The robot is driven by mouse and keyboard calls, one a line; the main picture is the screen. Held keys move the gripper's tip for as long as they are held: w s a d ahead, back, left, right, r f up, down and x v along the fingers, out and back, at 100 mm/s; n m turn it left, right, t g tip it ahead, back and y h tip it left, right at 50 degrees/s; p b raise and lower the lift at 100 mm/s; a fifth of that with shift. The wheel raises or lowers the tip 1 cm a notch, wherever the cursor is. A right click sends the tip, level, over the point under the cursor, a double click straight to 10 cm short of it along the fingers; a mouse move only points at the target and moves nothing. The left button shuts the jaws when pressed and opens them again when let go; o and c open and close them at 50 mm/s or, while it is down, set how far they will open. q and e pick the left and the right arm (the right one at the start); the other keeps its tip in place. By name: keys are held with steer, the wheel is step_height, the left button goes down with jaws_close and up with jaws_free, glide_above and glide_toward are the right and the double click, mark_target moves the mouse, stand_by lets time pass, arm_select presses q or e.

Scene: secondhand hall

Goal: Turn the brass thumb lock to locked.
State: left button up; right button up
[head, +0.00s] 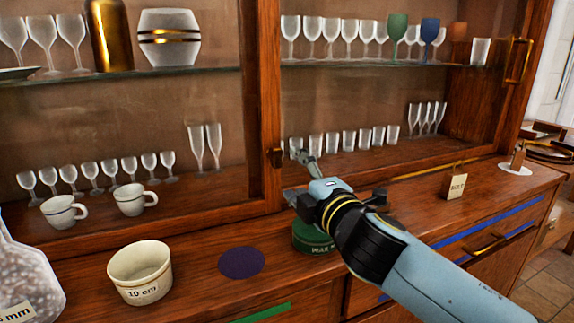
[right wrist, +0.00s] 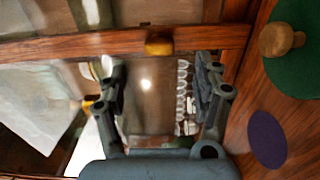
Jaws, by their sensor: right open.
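The brass thumb lock (head: 275,157) is a small piece on the dark wooden upright between the cabinet's glass doors. In the right wrist view the lock (right wrist: 159,43) sits on the wooden rail, just beyond and roughly midway between my fingertips. I cannot tell which way its thumb piece is turned. My right gripper (head: 297,172) is in front of the cabinet, just right of the lock in the head view. In the right wrist view its two fingers (right wrist: 160,68) are spread, with nothing between them. My left gripper is not in view.
A green tin (head: 312,237) stands below my right gripper. A purple disc (head: 241,262) and a white cup (head: 140,272) are on the counter to the left. A card (head: 455,187) stands at the right. Glasses fill the shelves behind the doors.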

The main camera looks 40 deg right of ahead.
steer(key=v, duration=0.3)
stand_by(0.5)
